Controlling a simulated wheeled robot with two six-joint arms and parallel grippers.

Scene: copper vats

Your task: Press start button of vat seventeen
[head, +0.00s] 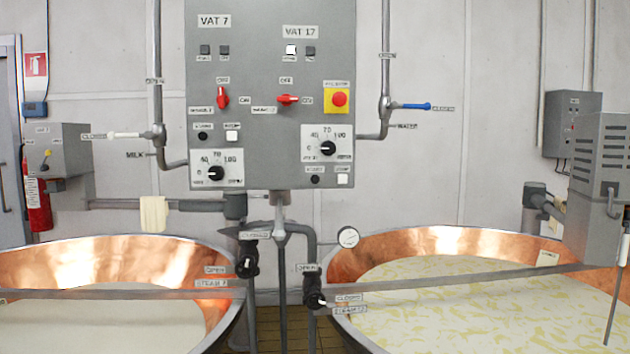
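The grey control panel (265,115) hangs upright in the middle of the head view. Its right half carries the VAT 17 label (300,31). Under that label are a bright white square (291,49) and a dark square (310,50). Lower down are a red rotary switch (288,99), pointing sideways, and a black-knobbed dial (327,148). Below the dial are a round black button (315,180) and a square white button (342,178); their small labels are too blurred to read. Neither of my grippers shows.
A red emergency button (340,99) on a yellow plate sits above the dial. The VAT 7 controls (214,21) fill the left half. Copper vats stand at left (115,262) and right (440,243), with pipes and valves between them.

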